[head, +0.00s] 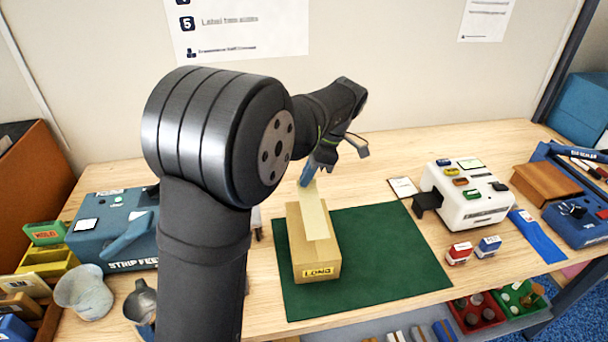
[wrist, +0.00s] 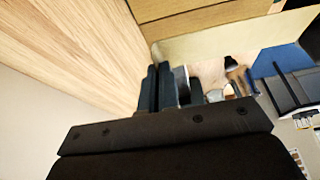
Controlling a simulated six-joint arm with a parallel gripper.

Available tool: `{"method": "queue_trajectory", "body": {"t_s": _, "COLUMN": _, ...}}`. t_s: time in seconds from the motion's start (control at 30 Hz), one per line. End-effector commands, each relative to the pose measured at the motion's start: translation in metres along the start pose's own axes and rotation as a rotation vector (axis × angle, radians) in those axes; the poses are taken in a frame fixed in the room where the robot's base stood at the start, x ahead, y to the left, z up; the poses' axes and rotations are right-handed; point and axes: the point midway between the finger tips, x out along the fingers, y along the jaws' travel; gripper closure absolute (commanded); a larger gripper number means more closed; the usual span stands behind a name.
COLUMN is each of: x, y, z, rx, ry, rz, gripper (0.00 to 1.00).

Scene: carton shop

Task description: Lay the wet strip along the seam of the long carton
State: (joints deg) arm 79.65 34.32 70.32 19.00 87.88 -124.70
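The long carton (head: 318,272), brown with a LONG label on its front end, sits on the green mat (head: 385,255). The pale strip (head: 316,218) stretches over the carton's top from beyond its back edge toward the front. I cannot tell how much of it touches the carton. My gripper (head: 308,174) is just behind and above the carton's back end, shut on the strip's far end. In the wrist view the strip (wrist: 240,35) runs from the fingertips (wrist: 175,75) to the right, beside the carton (wrist: 195,18). The seam under the strip is hidden.
A blue strip feeder (head: 110,235) stands left, partly behind my arm. A white machine (head: 468,195) and two small stamps (head: 473,250) stand right of the mat. A blue sealer (head: 580,215) is far right. The mat's right half is clear.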

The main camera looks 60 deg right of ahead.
Motion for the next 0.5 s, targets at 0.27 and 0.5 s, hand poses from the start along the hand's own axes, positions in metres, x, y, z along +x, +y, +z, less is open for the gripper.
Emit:
{"method": "queue_trajectory", "body": {"t_s": 0.27, "x": 0.019, "y": 0.0, "z": 0.008, "rx": 0.0, "ry": 0.001, "rz": -0.003, "gripper": 1.0}}
{"method": "queue_trajectory", "body": {"t_s": 0.5, "x": 0.041, "y": -0.001, "z": 0.017, "rx": 0.0, "ry": 0.001, "rz": -0.002, "gripper": 1.0}}
